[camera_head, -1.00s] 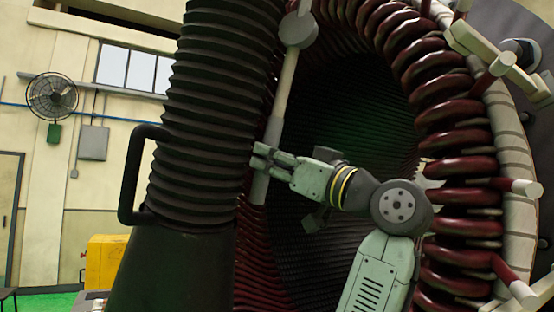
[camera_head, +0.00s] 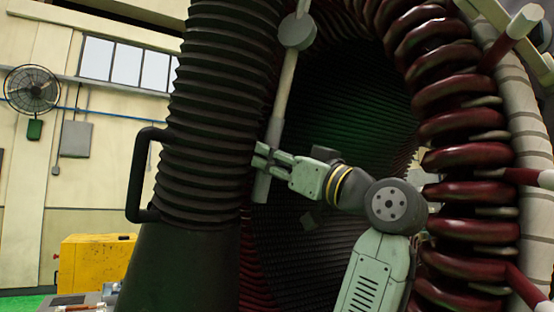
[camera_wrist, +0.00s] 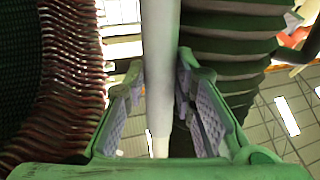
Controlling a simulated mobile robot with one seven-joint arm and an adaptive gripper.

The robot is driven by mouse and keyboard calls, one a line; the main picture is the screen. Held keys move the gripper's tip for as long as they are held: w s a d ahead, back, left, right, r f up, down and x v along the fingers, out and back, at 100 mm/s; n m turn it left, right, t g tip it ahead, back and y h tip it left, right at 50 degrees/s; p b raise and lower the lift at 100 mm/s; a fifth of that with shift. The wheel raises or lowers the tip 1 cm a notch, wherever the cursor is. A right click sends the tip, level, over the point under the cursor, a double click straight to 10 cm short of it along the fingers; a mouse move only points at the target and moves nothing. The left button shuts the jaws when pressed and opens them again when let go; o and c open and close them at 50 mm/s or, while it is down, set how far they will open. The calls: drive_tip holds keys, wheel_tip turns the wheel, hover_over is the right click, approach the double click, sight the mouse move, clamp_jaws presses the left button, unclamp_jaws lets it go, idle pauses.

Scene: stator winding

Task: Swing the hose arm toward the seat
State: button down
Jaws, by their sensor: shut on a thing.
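The hose arm has a thick black ribbed hose (camera_head: 222,110), a wide black hood (camera_head: 190,265) at its lower end, and a side handle (camera_head: 138,180). A pale rod (camera_head: 286,85) with a round grey joint (camera_head: 297,31) slants down beside the hose. My gripper (camera_head: 262,155) is shut on the rod's grey lower part. In the wrist view the rod (camera_wrist: 161,60) runs between the two fingers of my gripper (camera_wrist: 172,85), and the ribbed hose (camera_wrist: 232,50) is to its right. I cannot make out a seat.
The large stator with dark red coils (camera_head: 465,158) fills the right side, close to my arm. A yellow box (camera_head: 95,262) stands at lower left. A fan (camera_head: 32,90) and a grey wall box (camera_head: 76,139) are on the far wall.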

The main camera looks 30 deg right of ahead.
drive_tip(key=shift+a+r, duration=0.1)
drive_tip(key=c, duration=1.6)
unclamp_jaws()
drive_tip(key=v, duration=1.2)
